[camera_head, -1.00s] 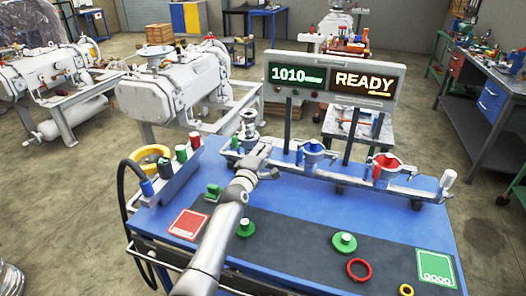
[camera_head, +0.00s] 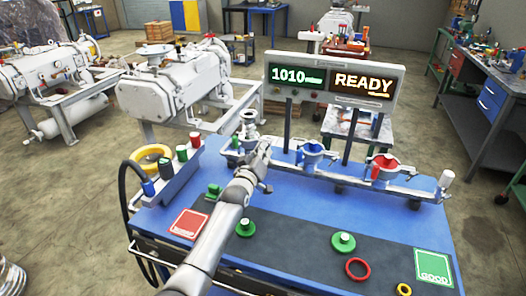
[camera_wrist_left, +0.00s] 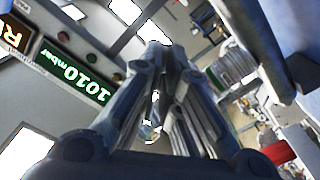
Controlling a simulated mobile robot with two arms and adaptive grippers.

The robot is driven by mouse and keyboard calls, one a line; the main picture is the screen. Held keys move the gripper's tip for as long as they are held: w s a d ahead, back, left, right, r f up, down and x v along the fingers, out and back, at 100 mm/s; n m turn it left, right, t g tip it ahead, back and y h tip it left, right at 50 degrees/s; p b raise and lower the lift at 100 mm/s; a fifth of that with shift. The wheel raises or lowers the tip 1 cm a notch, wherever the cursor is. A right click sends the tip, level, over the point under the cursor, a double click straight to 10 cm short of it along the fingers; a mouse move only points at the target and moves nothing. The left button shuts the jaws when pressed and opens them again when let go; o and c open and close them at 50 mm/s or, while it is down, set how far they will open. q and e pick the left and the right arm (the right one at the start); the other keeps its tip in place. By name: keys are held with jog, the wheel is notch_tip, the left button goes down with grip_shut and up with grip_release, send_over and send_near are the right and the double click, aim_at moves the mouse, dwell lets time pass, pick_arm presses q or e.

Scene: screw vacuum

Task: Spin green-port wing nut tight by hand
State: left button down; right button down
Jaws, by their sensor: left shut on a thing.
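The green port (camera_head: 236,143) is at the left end of the metal rail on the blue bench, with a silver flanged fitting (camera_head: 249,122) standing upright on it. My left gripper (camera_head: 262,153) is at the right side of this port in the head view. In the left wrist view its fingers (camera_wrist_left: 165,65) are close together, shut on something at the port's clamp. The wing nut itself is hidden by the fingers, and I cannot make out its angle. My right gripper is not in view.
A blue port (camera_head: 313,150) and a red port (camera_head: 385,168) sit further right on the rail. The display (camera_head: 335,80) behind reads 1010 mbar and READY. Green caps (camera_head: 343,242) and a red ring (camera_head: 359,268) lie on the dark mat. A tool rack (camera_head: 172,172) stands left.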

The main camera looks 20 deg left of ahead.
pick_arm(q)
jog(key=shift+f+m, duration=0.2)
jog(key=shift+m, duration=6.1)
jog(key=c, duration=1.6)
grip_release()
jog(key=shift+r, duration=0.15)
jog(key=shift+c, duration=0.2)
jog(key=s, duration=1.2)
jog(key=shift+a, duration=0.2)
